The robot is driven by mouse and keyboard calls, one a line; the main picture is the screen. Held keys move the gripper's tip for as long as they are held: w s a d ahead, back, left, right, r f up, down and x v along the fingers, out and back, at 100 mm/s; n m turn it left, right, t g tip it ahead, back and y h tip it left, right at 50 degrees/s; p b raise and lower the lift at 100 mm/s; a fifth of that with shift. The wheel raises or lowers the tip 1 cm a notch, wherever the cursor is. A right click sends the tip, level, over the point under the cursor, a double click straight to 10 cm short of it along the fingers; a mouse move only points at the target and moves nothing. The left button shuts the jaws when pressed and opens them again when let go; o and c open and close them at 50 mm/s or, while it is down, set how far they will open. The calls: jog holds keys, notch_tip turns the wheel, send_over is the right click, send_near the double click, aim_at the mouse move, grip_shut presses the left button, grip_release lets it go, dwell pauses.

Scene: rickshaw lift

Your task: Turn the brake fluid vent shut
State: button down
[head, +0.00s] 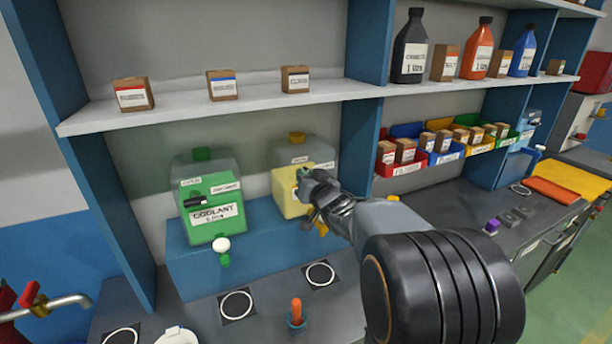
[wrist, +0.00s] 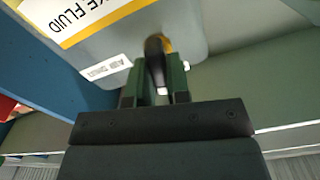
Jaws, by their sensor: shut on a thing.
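The brake fluid container (head: 286,192), yellowish with a yellow cap, stands on the blue ledge under the shelf. My gripper (head: 309,180) is at its front and covers part of it. In the wrist view, my gripper (wrist: 161,72) is shut on a dark vent handle (wrist: 154,47) that stands out from the container face. The handle sits beside a small white label (wrist: 106,68) and below the large label (wrist: 82,18), which reads "KE FLUID" in part. A bit of yellow shows behind the handle. The fingers hide the handle's lower part; its exact turn is hard to judge.
A green coolant container (head: 212,195) with a black handle stands to the left. Shelf edge (head: 230,108) with small boxes runs above. Below, an orange peg (head: 296,312) and ringed pads (head: 237,304) are on the counter. Bottles and bins fill the right side.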

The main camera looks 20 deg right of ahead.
jog(key=m+p, duration=0.1)
jog(key=m, duration=0.3)
jog(key=shift+d+m+p, duration=0.15)
jog(key=shift+m+p, duration=0.15)
jog(key=shift+m, duration=0.1)
jog(key=m+p, duration=0.1)
jog(key=m, duration=0.2)
jog(key=shift+m, duration=0.3)
jog(key=m+p, duration=0.1)
jog(key=m, duration=0.2)
jog(key=shift+f, duration=0.1)
jog(key=shift+d+f+m, duration=0.1)
jog(key=shift+f+m, duration=0.05)
jog(key=shift+m, duration=1.85)
jog(key=c, duration=1.1)
grip_release()
